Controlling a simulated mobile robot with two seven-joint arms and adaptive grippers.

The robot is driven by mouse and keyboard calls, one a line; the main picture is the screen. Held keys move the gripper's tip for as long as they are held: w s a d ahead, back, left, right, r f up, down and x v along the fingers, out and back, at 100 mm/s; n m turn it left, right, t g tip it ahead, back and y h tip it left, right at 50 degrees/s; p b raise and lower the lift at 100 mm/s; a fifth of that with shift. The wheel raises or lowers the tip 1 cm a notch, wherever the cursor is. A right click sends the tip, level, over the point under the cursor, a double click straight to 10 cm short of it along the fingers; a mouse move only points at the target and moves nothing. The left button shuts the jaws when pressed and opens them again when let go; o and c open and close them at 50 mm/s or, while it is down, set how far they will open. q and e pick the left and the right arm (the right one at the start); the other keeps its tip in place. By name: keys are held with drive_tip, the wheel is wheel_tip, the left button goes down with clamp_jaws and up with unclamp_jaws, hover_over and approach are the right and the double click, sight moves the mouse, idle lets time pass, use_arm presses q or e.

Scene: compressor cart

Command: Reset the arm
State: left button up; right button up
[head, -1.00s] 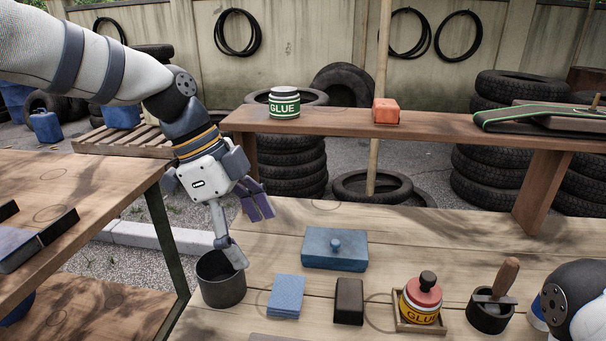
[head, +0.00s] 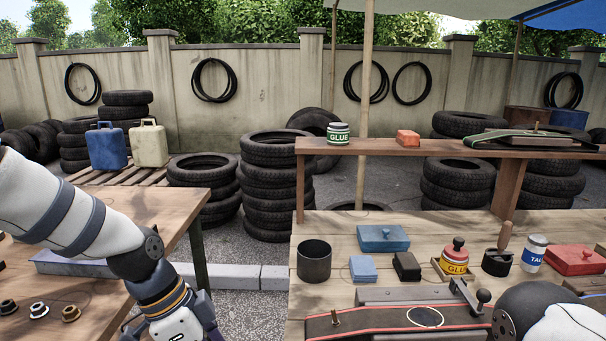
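My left arm comes in from the left. Its gripper body (head: 180,322) is at the bottom edge, over the gap between the two tables, and its fingers are cut off below the picture. The dark cup (head: 314,262) stands on the right table, well to the right of that gripper and apart from it. My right arm shows only as a dark joint and white link at the bottom right; its gripper is out of view.
The right workbench holds a blue box (head: 383,238), blue pad (head: 362,268), black block (head: 407,266), red-topped glue pot (head: 454,259) and belt tool (head: 400,318). A shelf (head: 380,147) behind carries a green glue tin (head: 338,133). Small metal parts (head: 39,310) lie on the left table.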

use_arm(q)
drive_tip(key=s+f+n+g+y, duration=0.1)
drive_tip(key=s+f+n, duration=0.5)
drive_tip(key=s+f, duration=0.6)
drive_tip(key=s+a+f+n+y, duration=0.1)
drive_tip(key=s+a+f+n, duration=0.2)
drive_tip(key=s, duration=0.7)
drive_tip(key=s+a+f+n+y+p, duration=0.1)
drive_tip(key=s+a+f+n+y, duration=0.1)
drive_tip(key=s, duration=0.8)
drive_tip(key=a+f+n, duration=0.1)
drive_tip(key=a+n, duration=0.1)
drive_tip(key=n, duration=0.1)
drive_tip(key=shift+s+a+f+g, duration=0.25)
drive_tip(key=shift+s+f+g, duration=0.05)
drive_tip(key=shift+s+g, duration=0.1)
use_arm(e)
drive_tip(key=w, duration=0.1)
drive_tip(key=w+d+r, duration=0.1)
drive_tip(key=w, duration=0.1)
drive_tip(key=shift+d+t, duration=0.2)
drive_tip(key=shift+t, duration=0.1)
